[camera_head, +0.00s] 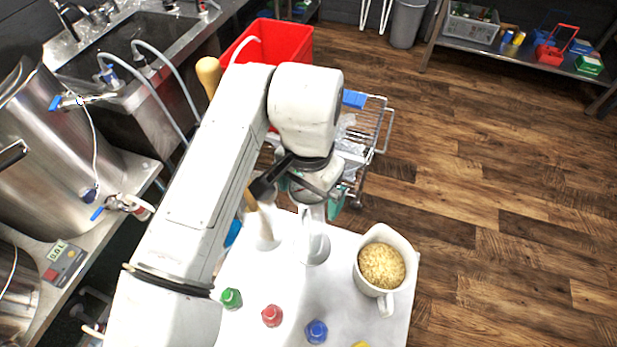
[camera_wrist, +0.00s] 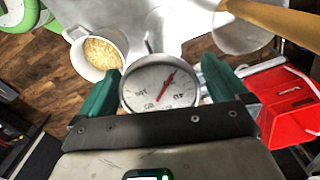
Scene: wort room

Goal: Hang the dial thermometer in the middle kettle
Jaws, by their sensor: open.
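The dial thermometer (camera_wrist: 160,86) shows in the wrist view with its round white face and red needle towards the camera. It sits between the teal fingers of my gripper (camera_wrist: 160,82), which are open with one on each side; I cannot tell whether either touches it. In the head view my gripper (camera_head: 310,197) is over the white table, above a clear cylindrical vessel (camera_head: 316,248), and my arm hides the thermometer. A large steel kettle (camera_head: 40,150) stands at the left, and part of another (camera_head: 15,295) shows at lower left. I cannot tell which is the middle one.
A white jug of grain (camera_head: 383,265) stands on the white table (camera_head: 345,288) right of my gripper. A wooden-handled tool (camera_head: 208,72) passes behind my arm. Several coloured-capped bottles (camera_head: 271,315) stand in front. A red bin (camera_head: 285,40) and wire cart (camera_head: 375,130) are behind. Floor at right is clear.

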